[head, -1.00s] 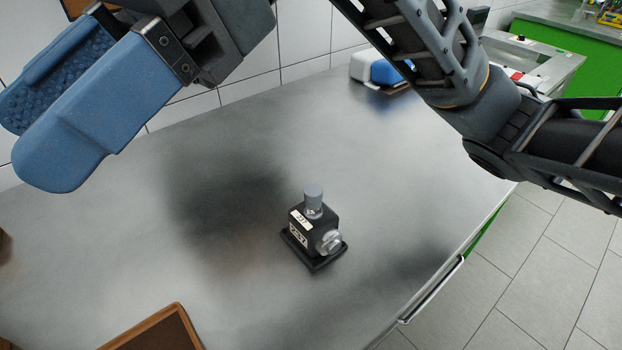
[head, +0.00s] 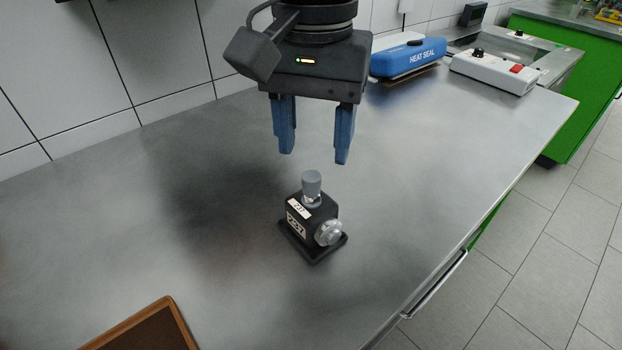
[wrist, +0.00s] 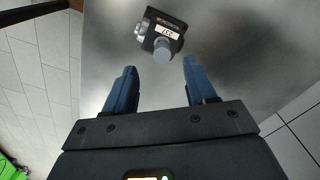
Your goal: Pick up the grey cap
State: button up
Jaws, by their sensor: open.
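The grey cap (head: 312,185) sits upright on top of a small black pump block (head: 308,217) on the metal table. The block has white labels and a silver round fitting (head: 328,232) on its side. The cap also shows in the wrist view (wrist: 162,48), ahead of the fingers and between their lines. My gripper (head: 314,158) is open and empty, with blue fingers pointing down. In the head view its fingertips appear just above the cap, apart from it.
The metal table (head: 230,270) is mostly clear around the block. A brown tray (head: 150,330) lies at the front left. A blue heat sealer (head: 408,58) and a white control box (head: 495,70) stand at the back right. A tiled wall runs behind.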

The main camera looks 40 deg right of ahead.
aim_at(311, 176)
notch_tip(311, 176, down, 6)
jog(key=shift+w+r, duration=0.1)
jog(key=shift+r, duration=0.05)
jog(key=shift+a, duration=0.1)
jog(key=shift+c, duration=0.3)
grip_shut()
